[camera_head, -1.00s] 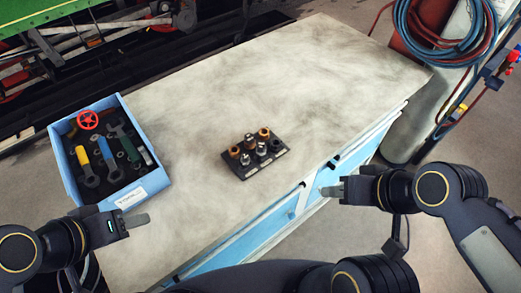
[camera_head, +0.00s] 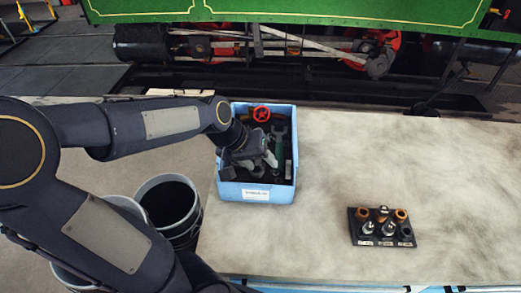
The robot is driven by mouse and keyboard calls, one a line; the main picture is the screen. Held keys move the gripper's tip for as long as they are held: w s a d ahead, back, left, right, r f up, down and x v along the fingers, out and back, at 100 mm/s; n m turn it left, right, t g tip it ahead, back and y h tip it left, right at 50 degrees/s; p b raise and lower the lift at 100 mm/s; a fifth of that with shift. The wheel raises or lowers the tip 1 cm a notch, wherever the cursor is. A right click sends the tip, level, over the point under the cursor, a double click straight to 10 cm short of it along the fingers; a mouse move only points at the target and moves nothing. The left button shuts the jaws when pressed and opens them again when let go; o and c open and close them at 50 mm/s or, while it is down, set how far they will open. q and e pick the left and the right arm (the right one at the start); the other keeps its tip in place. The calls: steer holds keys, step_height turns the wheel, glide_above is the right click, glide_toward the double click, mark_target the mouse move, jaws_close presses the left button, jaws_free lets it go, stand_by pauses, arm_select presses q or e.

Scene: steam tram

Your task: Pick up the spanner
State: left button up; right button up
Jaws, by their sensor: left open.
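The blue toolbox (camera_head: 226,190) stands on the pale worktop, with dark tools inside. A dark grey-green spanner (camera_head: 279,131) shows in the box's right part, its open end up. My left gripper (camera_head: 263,163) reaches in from the left and hangs over the middle of the box, jaws open. It covers the left and middle of the box, where the yellow and blue-handled spanners lay in the earlier frame. I cannot tell whether its fingers touch any tool. My right gripper is out of view.
A red valve wheel (camera_head: 261,113) sits at the back of the box. A black holder (camera_head: 368,240) with several small metal and copper-coloured fittings stands front right. Grey bins (camera_head: 169,205) stand left of the worktop (camera_head: 400,150), whose right part is clear. A green locomotive (camera_head: 290,10) is behind.

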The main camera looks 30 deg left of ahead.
arm_select(q)
steer(key=w+a+f+y, duration=0.1)
steer(key=w+a+f, duration=0.1)
steer(key=w+a, duration=0.1)
steer(key=w+a+f+y+p, duration=0.1)
steer(key=w+a+f+y, duration=0.1)
steer(key=w, duration=0.4)
steer(key=w+a+f+y+p, duration=0.1)
steer(key=w+a+f+y, duration=0.1)
steer(key=w, duration=0.3)
steer(key=shift+a+f+n+g, duration=0.4)
steer(key=shift+a+f, duration=0.05)
steer(key=shift+a, duration=0.35)
steer(key=shift+w+a+f, duration=0.1)
steer(key=shift+f, duration=0.15)
steer(key=b+x, duration=0.1)
steer(key=x, duration=0.1)
steer(key=shift+a+f, duration=0.15)
steer(key=shift+f, duration=0.1)
steer(key=b+x, duration=0.4)
steer(key=shift+w+a+f, duration=0.1)
steer(key=shift+a+f, duration=0.15)
steer(key=shift+f, duration=0.05)
steer(key=shift+w+f, duration=0.1)
steer(key=shift+f, duration=0.1)
steer(key=shift+r, duration=0.15)
jaws_close()
